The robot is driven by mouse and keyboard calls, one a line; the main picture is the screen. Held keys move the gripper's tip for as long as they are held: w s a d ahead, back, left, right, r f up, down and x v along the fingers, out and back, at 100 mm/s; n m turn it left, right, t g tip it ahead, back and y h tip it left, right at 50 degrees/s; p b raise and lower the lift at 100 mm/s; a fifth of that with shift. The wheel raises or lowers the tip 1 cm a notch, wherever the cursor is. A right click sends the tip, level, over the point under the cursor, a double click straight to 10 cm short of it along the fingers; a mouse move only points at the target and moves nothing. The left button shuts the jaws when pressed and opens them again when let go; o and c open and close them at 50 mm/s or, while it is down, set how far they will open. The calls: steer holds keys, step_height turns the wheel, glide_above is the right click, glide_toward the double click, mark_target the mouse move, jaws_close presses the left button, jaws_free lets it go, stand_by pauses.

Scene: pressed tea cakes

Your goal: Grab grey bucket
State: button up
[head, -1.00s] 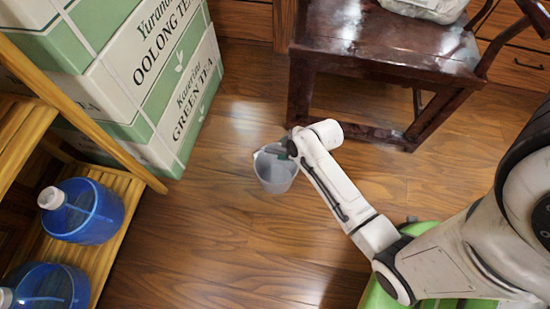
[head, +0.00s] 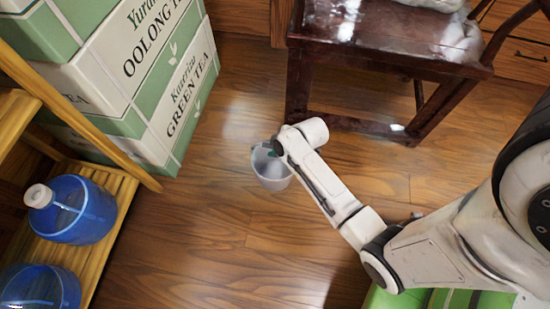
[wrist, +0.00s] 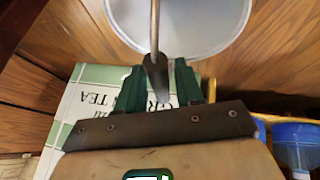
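The grey bucket (head: 271,172) stands on the wooden floor, left of the chair, in the head view. My gripper (head: 273,149) is over its rim, partly hidden by my own arm. In the wrist view the bucket's pale round opening (wrist: 185,22) is at the top, with its thin handle crossing it. The handle's dark grip (wrist: 156,70) lies between the two green fingers of my gripper (wrist: 157,75). The fingers look apart on either side of the grip. I cannot make out firm contact on both sides.
Stacked tea boxes (head: 140,100) stand at the left, beside a wooden rack (head: 98,240) with blue water bottles (head: 75,212). A dark wooden chair (head: 385,45) stands behind and right of the bucket. The floor (head: 210,245) in front is clear.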

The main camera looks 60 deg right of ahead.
jaws_close()
stand_by(0.6)
